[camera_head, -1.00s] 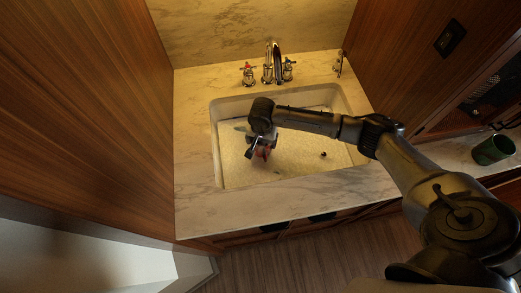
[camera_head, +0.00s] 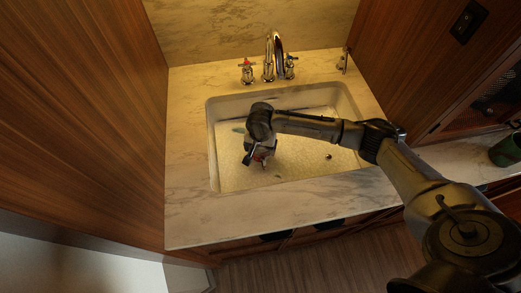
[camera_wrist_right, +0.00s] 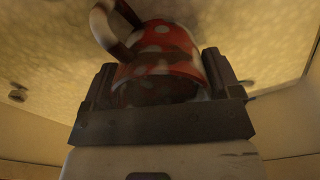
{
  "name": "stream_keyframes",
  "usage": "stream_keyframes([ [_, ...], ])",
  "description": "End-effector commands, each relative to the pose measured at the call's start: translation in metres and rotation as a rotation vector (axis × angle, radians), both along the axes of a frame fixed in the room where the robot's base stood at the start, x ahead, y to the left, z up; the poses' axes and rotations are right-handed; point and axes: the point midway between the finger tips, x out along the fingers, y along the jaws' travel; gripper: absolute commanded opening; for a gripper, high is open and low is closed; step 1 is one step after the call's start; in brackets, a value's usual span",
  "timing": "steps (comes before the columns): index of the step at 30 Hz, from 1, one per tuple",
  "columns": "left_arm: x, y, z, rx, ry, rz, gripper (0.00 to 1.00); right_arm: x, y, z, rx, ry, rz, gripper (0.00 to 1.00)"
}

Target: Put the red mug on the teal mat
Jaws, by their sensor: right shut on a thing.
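The red mug (camera_wrist_right: 160,42) has white dots and a handle on the left in the right wrist view. It sits between the two dark fingers of my right gripper (camera_wrist_right: 160,82), which is shut on it. In the head view my right gripper (camera_head: 257,153) is over the sink basin, and only a small red part of the mug (camera_head: 262,158) shows beneath it. I cannot tell there whether the mug touches the basin floor. My left gripper is not in view. I do not see a teal mat.
The white sink (camera_head: 213,160) is set in a marble counter (camera_head: 190,190), with a chrome faucet (camera_head: 276,55) behind it. Small bits lie in the basin. Wood panels (camera_head: 80,110) rise at both sides. A dark green cup (camera_head: 506,150) stands at the far right.

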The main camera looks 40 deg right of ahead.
Motion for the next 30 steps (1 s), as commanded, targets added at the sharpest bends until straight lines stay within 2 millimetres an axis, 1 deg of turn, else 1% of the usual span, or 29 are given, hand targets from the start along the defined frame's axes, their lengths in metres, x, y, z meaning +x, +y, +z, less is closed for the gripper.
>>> stream_keyframes([
  [4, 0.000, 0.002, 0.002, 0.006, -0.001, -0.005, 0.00, 0.000, 0.000, 0.002, 0.001, -0.001, 0.000, 0.50],
  [11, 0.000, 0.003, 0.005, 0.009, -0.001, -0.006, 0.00, 0.000, 0.000, -0.001, 0.001, 0.001, -0.001, 0.50],
  [12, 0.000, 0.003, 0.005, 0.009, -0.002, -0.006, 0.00, 0.000, 0.000, -0.003, 0.000, 0.001, 0.000, 0.85],
  [17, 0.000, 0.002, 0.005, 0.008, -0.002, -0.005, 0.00, 0.000, 0.000, -0.003, -0.001, 0.001, 0.000, 1.00],
  [23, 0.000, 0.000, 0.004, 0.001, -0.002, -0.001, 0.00, 0.000, 0.000, -0.003, 0.000, 0.000, 0.000, 1.00],
  [26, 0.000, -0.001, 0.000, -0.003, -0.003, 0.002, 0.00, 0.000, 0.000, 0.000, 0.000, -0.001, 0.001, 1.00],
  [30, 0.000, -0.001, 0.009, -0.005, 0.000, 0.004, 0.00, 0.000, 0.000, 0.021, 0.001, -0.002, 0.001, 1.00],
])
